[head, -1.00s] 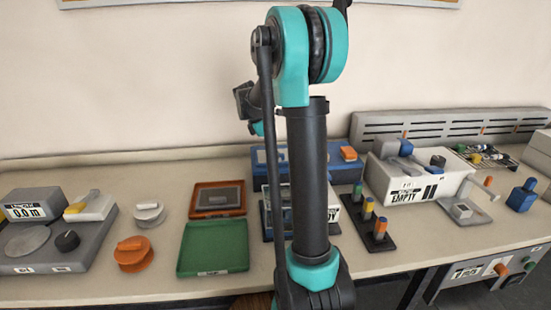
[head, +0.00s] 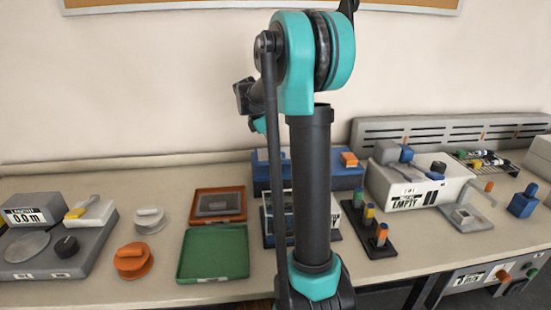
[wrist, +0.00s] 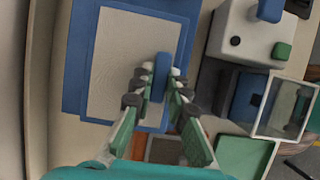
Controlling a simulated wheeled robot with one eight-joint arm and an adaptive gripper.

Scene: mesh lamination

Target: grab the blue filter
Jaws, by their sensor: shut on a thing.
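In the wrist view, the blue filter appears as a pale mesh-like panel (wrist: 125,55) in a blue frame with an upright blue grip (wrist: 161,72). My gripper (wrist: 160,82) is shut on that grip, one finger on each side. A larger blue surface (wrist: 72,95) shows under the framed panel; I cannot tell whether the two touch. In the head view my arm stands in front of the bench and hides the gripper and whatever it holds.
A blue box (head: 345,178) and a peg rack (head: 370,235) stand close by. A white machine (head: 410,180) is at the right.

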